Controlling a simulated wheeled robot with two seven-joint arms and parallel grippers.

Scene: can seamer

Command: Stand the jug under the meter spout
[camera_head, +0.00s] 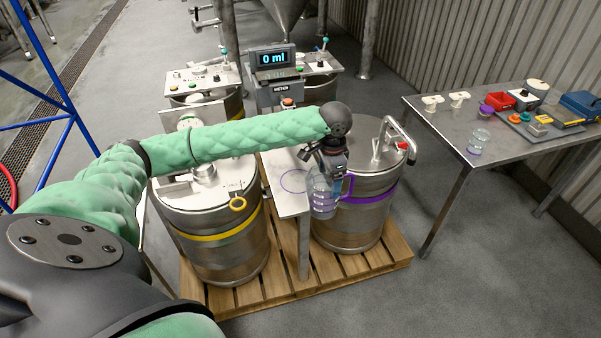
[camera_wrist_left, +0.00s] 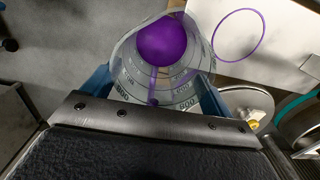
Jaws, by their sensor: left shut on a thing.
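The clear jug (camera_head: 322,198) with a purple handle hangs below my left gripper (camera_head: 327,168), in front of the stand's near edge. It also shows in the left wrist view (camera_wrist_left: 128,78), with scale marks on its wall and a purple part inside its outline. My left gripper's fingers (camera_wrist_left: 155,92) are shut on the jug's sides. A purple ring mark (camera_head: 293,181) lies on the white stand top, just left of the jug; the left wrist view shows it clear of the jug (camera_wrist_left: 238,35). The meter (camera_head: 273,62) reads 0 ml. Its spout is not clearly seen behind my arm. My right gripper is out of view.
A steel keg with a yellow band (camera_head: 210,235) and one with a purple band (camera_head: 350,228) flank the stand on a wooden pallet (camera_head: 385,250). A side table (camera_head: 470,140) at right holds a clear cup (camera_head: 479,141) and small parts. Floor is free in front.

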